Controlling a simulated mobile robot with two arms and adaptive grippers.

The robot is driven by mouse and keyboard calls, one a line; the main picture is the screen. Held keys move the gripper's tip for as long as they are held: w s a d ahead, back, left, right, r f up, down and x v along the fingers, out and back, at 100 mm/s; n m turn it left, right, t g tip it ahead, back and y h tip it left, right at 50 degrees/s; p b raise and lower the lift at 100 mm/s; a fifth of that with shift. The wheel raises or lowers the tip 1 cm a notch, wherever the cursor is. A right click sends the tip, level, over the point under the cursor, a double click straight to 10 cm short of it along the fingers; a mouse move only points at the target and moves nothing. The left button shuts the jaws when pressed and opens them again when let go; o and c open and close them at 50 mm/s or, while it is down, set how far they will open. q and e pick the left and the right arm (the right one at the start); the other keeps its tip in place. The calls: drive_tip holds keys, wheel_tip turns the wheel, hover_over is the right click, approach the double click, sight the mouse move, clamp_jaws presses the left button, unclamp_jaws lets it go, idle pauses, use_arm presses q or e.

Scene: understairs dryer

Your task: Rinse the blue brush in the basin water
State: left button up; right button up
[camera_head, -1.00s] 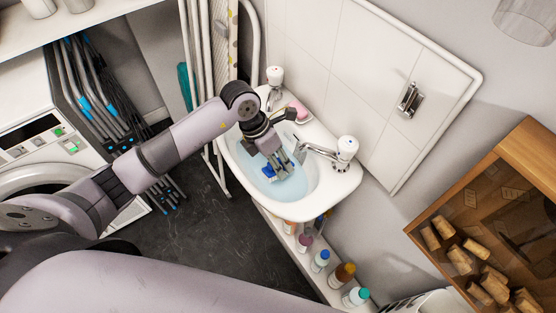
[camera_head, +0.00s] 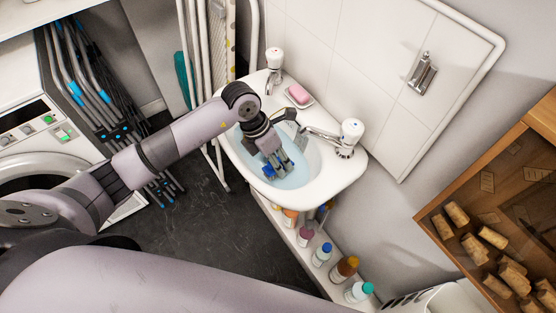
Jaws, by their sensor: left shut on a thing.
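The white basin (camera_head: 325,190) is mounted on the wall and holds pale blue water (camera_head: 295,178). My left gripper (camera_head: 273,167) reaches down into the basin, with its fingers low at the water. It is shut on the blue brush (camera_head: 268,171), of which only a small blue part shows beside the fingers. The rest of the brush is hidden by the gripper. I cannot tell how deep the brush is in the water. My right gripper is not in view.
Two taps stand on the basin rim, one at the back (camera_head: 274,62) and one at the right (camera_head: 350,135). A pink soap (camera_head: 299,94) lies in a dish between them. Several bottles (camera_head: 344,268) stand on a shelf below. A washing machine (camera_head: 30,150) is at left.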

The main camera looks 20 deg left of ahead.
sight(278, 159)
use_arm(q)
drive_tip(key=shift+r, duration=0.15)
drive_tip(key=shift+r+p, duration=0.8)
drive_tip(key=shift+r, duration=0.1)
drive_tip(key=shift+r+p, duration=1.4)
drive_tip(key=shift+r, duration=0.6)
wheel_tip(278, 159, up, 9)
drive_tip(key=p, duration=0.6)
drive_tip(key=shift+f, duration=0.15)
